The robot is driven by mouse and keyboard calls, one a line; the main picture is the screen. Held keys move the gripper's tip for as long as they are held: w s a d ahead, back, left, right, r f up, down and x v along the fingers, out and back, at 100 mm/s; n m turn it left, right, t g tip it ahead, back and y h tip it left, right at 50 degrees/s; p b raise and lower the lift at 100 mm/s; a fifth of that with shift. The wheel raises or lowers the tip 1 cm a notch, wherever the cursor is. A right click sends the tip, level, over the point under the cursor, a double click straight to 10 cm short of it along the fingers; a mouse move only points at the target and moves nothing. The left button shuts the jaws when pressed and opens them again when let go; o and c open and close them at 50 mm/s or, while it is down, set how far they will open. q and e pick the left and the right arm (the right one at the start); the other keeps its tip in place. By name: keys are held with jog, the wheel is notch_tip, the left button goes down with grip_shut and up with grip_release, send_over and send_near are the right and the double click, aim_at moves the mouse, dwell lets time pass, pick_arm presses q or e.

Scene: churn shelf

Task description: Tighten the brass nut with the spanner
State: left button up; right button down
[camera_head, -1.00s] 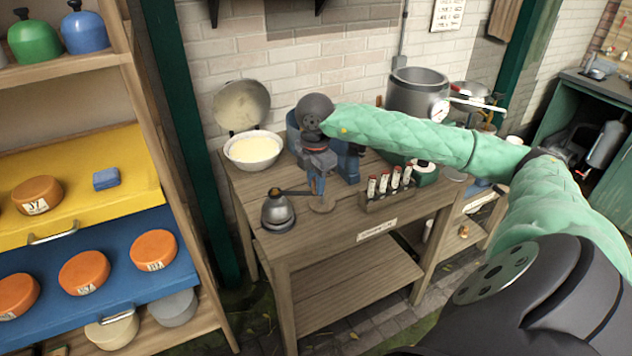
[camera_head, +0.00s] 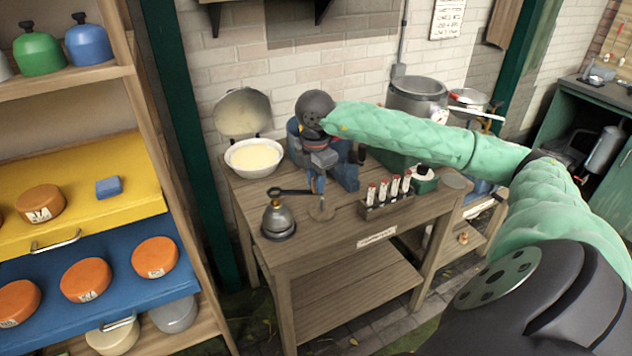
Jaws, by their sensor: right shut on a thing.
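My right gripper (camera_head: 317,188) comes down over the wooden bench and is shut on the spanner. The spanner (camera_head: 291,191) is dark and lies about level, its ring end pointing left. That ring end is at the top of a grey dome-shaped fitting (camera_head: 278,222) on the bench's front left. A small brass-coloured spot, likely the brass nut (camera_head: 276,203), shows at the top of the fitting just below the ring. I cannot tell whether the ring is seated around the nut or just above it. My left gripper is not in view.
A white bowl (camera_head: 231,160) stands left behind the gripper. A blue machine (camera_head: 345,172) is close behind it. A rack of red-topped vials (camera_head: 388,205) stands to the right. The bench (camera_head: 330,238) is bare in front.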

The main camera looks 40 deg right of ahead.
jog(key=shift+r+p, duration=0.55)
jog(key=shift+r, duration=0.75)
jog(key=shift+f, duration=0.1)
